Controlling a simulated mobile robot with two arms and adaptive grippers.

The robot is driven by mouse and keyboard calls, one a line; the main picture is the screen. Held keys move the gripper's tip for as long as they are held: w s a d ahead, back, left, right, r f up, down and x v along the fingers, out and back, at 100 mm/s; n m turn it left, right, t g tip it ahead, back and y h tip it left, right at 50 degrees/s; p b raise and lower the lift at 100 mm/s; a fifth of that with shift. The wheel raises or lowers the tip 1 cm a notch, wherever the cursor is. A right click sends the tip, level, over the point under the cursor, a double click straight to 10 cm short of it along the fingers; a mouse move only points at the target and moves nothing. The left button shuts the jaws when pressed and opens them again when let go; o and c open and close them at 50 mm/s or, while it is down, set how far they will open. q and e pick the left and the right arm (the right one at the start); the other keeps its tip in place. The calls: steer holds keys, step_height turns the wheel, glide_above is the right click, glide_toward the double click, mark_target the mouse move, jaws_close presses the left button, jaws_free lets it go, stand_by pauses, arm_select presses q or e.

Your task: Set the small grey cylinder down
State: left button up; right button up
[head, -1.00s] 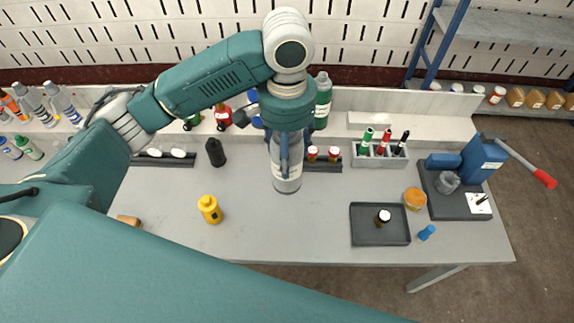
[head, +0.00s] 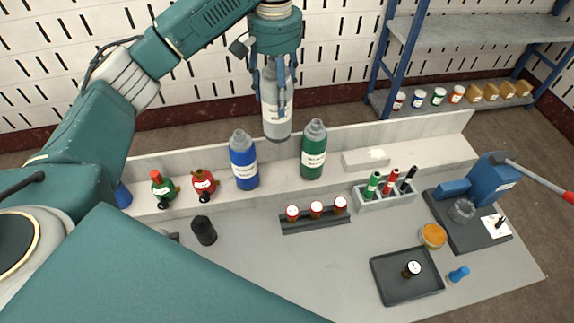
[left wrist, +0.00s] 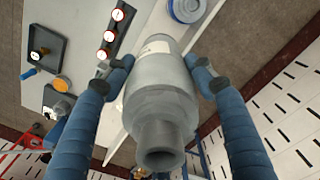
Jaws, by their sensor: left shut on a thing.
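My left gripper (head: 272,84) is shut on the small grey cylinder (head: 277,124), a grey bottle shape with a white label. It holds the cylinder upright in the air, in the head view above the back ledge between the blue bottle and the green bottle. In the left wrist view the grey cylinder (left wrist: 160,105) sits between the two blue fingers (left wrist: 158,82), its narrow neck towards the camera. I cannot see anything under the cylinder's base touching it. My right gripper is not in view.
A blue bottle (head: 243,160) and a green bottle (head: 314,150) stand on the ledge, with two small red and green bottles to the left. A rack of red-capped jars (head: 316,220), a marker holder (head: 385,200) and a dark tray (head: 378,268) are on the table. The table's middle is clear.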

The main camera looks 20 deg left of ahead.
mark_target(278, 119)
arm_select(q)
step_height(278, 119, down, 20)
steer(key=p, duration=0.2)
steer(key=shift+w+r+p, duration=0.2)
steer(key=shift+w+p, duration=0.05)
steer(key=shift+p, duration=0.15)
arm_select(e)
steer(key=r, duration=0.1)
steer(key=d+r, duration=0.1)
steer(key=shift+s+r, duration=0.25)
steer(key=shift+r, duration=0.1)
arm_select(q)
steer(key=o, duration=1.4)
steer(key=shift+s+f, duration=0.1)
steer(key=shift+f, duration=0.05)
steer(key=o, duration=0.4)
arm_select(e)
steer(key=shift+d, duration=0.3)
arm_select(q)
step_height(278, 119, up, 12)
steer(key=b, duration=0.3)
steer(key=shift+f, duration=0.2)
steer(key=shift+r, duration=0.4)
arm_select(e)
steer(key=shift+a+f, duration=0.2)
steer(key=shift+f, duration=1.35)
